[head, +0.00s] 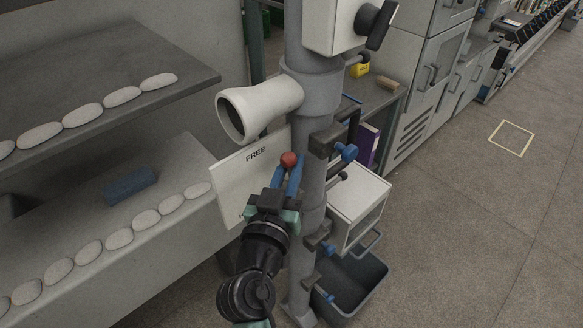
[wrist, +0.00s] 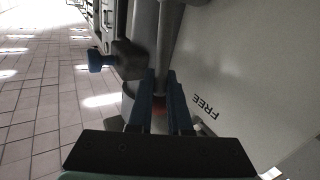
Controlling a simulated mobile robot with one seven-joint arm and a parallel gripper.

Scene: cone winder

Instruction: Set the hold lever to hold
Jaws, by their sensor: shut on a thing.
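The hold lever has a red knob (head: 289,159), beside the grey column (head: 313,120). A pale plate (head: 232,185) behind it reads FREE near its top; its lower lettering is mostly hidden by my arm. The knob is level with the FREE end of the plate, to the right of the word. My gripper (head: 286,172) reaches up from below, its blue fingers closed around the knob. In the wrist view the red knob (wrist: 160,107) shows dimly between the fingers (wrist: 160,95). A grey rod (wrist: 174,40) runs ahead of them. The lever's pivot is hidden.
A white funnel-like cup (head: 255,108) juts from the column just above my gripper. Clamps with blue knobs (head: 347,153) and a white box (head: 358,205) are on the right, above a grey bin (head: 350,285). Shelves with white stones (head: 82,115) fill the left. Floor at right is open.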

